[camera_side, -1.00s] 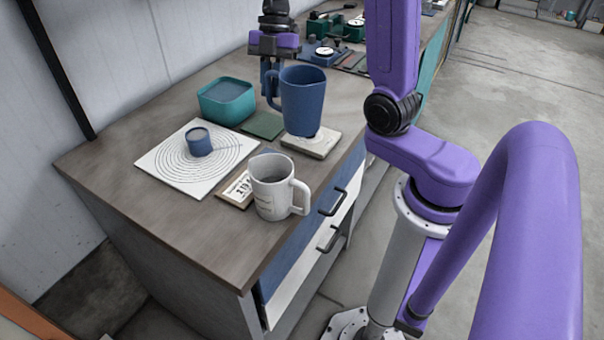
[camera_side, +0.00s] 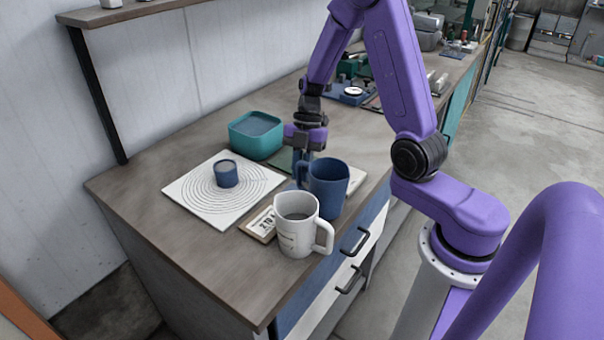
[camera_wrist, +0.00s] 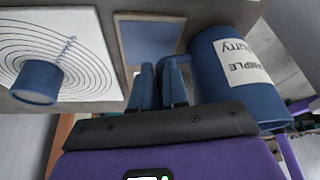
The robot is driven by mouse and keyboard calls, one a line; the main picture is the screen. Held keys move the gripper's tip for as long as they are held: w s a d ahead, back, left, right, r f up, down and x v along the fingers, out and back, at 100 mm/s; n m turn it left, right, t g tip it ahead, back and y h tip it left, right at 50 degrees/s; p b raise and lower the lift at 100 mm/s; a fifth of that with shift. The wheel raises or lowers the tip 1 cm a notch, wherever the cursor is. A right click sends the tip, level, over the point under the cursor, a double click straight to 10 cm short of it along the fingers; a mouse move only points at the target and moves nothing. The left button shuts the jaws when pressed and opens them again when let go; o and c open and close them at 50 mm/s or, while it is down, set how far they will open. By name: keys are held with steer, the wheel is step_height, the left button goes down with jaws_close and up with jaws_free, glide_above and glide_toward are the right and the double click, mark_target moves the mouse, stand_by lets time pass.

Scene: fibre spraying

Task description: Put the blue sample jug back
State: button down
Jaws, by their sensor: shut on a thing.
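The blue sample jug (camera_side: 329,188) is upright just behind the white mug (camera_side: 297,228) in the side view. It covers part of a pale square pad (camera_side: 357,177); its base is partly hidden, so I cannot tell whether it rests on anything. My gripper (camera_side: 301,155) is at the jug's left, shut on its handle.
A white board with circles (camera_side: 205,203) carries a small blue cup (camera_side: 226,173). A teal tub (camera_side: 256,137) stands behind it. A wood-framed card (camera_side: 260,226) lies beside the mug. The counter's left front is clear.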

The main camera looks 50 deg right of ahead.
steer(key=shift+f, duration=0.6)
steer(key=c, duration=1.1)
jaws_free()
steer(key=shift+f, duration=0.1)
